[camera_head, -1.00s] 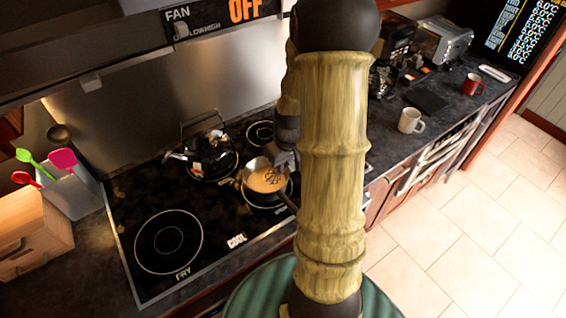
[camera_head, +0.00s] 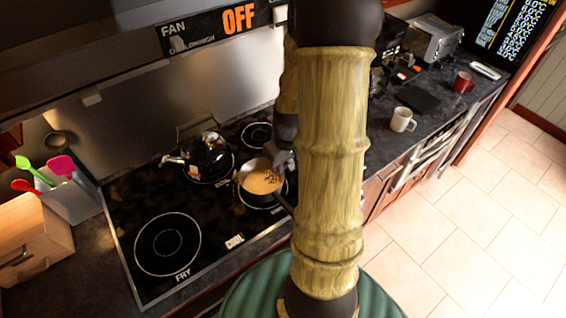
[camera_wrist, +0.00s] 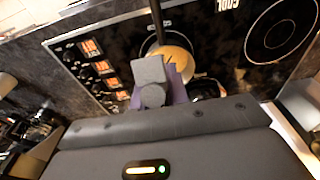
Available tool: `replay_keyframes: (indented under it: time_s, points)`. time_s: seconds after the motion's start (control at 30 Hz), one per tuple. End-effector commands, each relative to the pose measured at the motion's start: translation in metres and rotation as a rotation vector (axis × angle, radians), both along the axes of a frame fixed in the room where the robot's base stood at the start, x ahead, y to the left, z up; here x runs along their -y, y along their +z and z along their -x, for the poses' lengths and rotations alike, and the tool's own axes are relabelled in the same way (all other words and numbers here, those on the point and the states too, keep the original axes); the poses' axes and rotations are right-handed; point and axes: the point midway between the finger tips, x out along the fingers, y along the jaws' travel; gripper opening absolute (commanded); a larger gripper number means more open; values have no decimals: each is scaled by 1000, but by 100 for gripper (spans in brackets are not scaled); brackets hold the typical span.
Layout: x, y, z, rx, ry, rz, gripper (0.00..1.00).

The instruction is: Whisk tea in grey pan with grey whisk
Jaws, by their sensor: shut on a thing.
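The grey pan (camera_head: 245,181) stands on a burner of the black cooktop and holds light brown tea (camera_head: 259,181). Its dark handle (camera_head: 282,200) points to the lower right, partly behind my arm. The grey whisk (camera_head: 273,174) shows as thin dark wires in the tea at the right side of the pan. My gripper (camera_head: 284,158) is above the right rim of the pan, shut on the whisk, and my arm hides part of it. In the wrist view the tea (camera_wrist: 180,60) shows behind the gripper's grey and purple parts (camera_wrist: 150,85), which hide the whisk.
A dark kettle (camera_head: 206,152) stands on the burner behind the pan. The front left burner (camera_head: 167,243) is empty. A white mug (camera_head: 402,120) and a red mug (camera_head: 463,82) stand on the right counter. A utensil holder (camera_head: 72,195) is at the left.

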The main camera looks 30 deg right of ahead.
Motion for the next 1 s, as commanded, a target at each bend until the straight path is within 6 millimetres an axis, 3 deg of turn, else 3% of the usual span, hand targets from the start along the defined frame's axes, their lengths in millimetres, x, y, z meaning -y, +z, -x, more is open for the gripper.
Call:
replay_keyframes:
  time_s: [0.57, 1.0]
  points:
    - [-2, 2, -1, 0, 5, 1, 0]
    - [-1, 37, -1, 0, 4, 0, 0]
